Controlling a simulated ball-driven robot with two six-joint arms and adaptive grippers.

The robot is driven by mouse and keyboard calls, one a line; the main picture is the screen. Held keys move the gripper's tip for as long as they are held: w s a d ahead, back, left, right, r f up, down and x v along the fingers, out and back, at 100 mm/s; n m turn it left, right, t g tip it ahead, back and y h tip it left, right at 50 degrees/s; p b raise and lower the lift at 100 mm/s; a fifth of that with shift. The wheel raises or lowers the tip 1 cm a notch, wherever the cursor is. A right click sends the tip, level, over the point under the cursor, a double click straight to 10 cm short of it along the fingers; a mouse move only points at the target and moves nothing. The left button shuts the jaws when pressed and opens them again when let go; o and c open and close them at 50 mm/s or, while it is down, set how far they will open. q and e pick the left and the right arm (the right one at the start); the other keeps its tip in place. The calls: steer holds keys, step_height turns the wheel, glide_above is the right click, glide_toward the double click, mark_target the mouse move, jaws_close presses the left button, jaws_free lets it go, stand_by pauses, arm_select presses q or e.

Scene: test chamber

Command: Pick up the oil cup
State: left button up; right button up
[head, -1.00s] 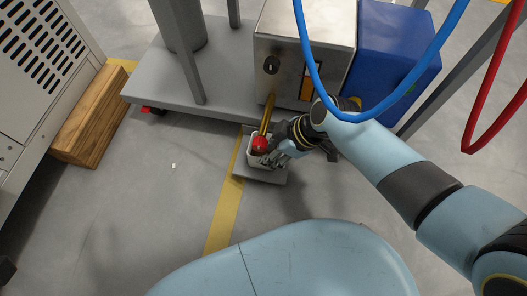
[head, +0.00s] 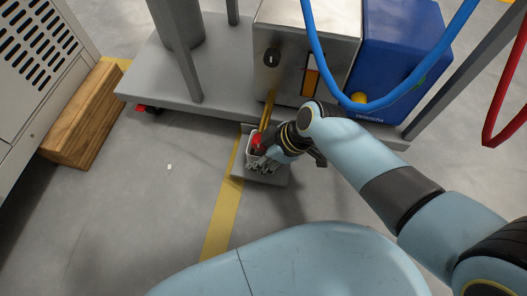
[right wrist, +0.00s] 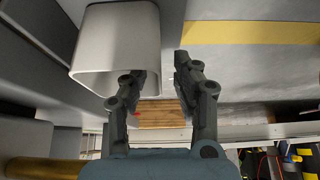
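The oil cup (right wrist: 118,40) is a light grey, square-mouthed cup at upper left in the right wrist view. In the head view it (head: 249,158) sits on a small grey plate (head: 262,178) below a brass pipe (head: 268,110), mostly hidden by my right gripper (head: 263,166). In the right wrist view my right gripper (right wrist: 160,68) is open, with floor showing between its fingers. Its left finger overlaps the cup's right edge; I cannot tell whether they touch. Most of the cup lies left of that finger. My left gripper is not in view.
A red part (head: 256,142) sits near the pipe's lower end, close to my gripper. A steel box (head: 300,50) and blue box (head: 395,60) stand on a grey platform (head: 190,98) behind. Blue and red hoses hang at right.

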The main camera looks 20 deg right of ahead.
jaws_close()
stand_by(0.6)
